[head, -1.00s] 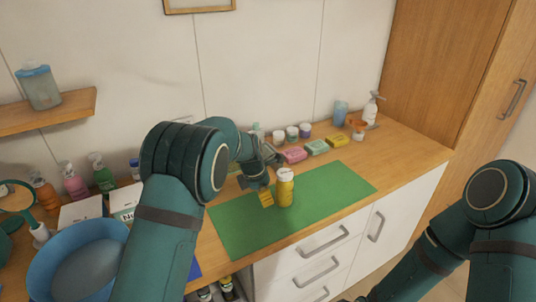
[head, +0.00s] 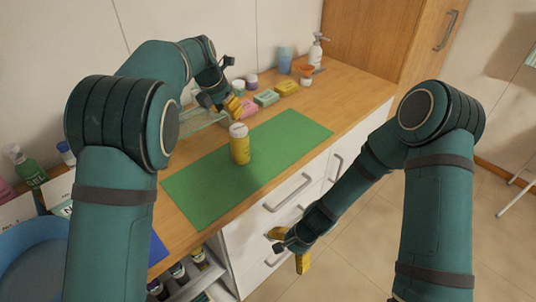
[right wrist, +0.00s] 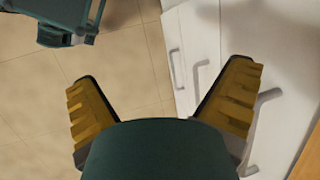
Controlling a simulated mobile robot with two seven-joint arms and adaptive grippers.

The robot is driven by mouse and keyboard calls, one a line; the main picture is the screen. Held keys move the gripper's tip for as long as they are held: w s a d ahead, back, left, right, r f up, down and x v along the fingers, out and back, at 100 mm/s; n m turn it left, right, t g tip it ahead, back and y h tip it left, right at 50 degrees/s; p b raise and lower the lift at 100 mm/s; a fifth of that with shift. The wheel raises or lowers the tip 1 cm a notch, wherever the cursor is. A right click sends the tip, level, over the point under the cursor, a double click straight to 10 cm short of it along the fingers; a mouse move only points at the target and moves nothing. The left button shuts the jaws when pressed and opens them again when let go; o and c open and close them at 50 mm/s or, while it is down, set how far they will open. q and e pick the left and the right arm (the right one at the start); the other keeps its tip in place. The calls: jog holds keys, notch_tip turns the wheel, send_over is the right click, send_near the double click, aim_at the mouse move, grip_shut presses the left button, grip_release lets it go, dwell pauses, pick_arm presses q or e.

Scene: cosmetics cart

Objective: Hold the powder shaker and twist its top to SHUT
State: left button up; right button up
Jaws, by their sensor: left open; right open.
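The powder shaker (head: 240,146) is a yellow bottle with a white top. It stands upright on the green mat (head: 290,135) on the cart top. My left gripper (head: 231,108) is just behind and above the shaker in the head view, open and apparently empty; whether it touches the shaker's top I cannot tell. My right gripper (head: 288,250) is low in front of the drawers, well away from the shaker. In the right wrist view, its yellow fingers (right wrist: 165,105) are spread wide with nothing between them. The setting of the top is too small to read.
Soap bars, including a green one (head: 266,97) and a yellow one (head: 287,88), lie behind the mat. A blue cup (head: 285,60) and a white pump bottle (head: 316,50) stand at the back. A blue basin (head: 30,255) is at lower left. The mat's right part is clear.

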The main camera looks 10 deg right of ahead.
jog(key=w+a+r+m+y, duration=0.2)
jog(key=w+r+m, duration=0.1)
jog(key=w+m, duration=0.2)
jog(key=m+t+y, duration=0.3)
jog(key=m+t, duration=0.6)
jog(key=m, duration=0.2)
send_near(239, 150)
jog(key=shift+w+d+f, duration=0.2)
jog(key=shift+d+f, duration=0.3)
jog(key=shift+d, duration=0.05)
jog(key=shift+w+d+f, duration=0.2)
jog(key=shift+d+f, duration=0.35)
jog(key=shift+d, duration=0.05)
jog(key=shift+w+a, duration=0.1)
jog(key=shift+w, duration=0.15)
jog(key=x, duration=1.3)
jog(key=shift+w+a, duration=0.1)
jog(key=shift+w, duration=0.05)
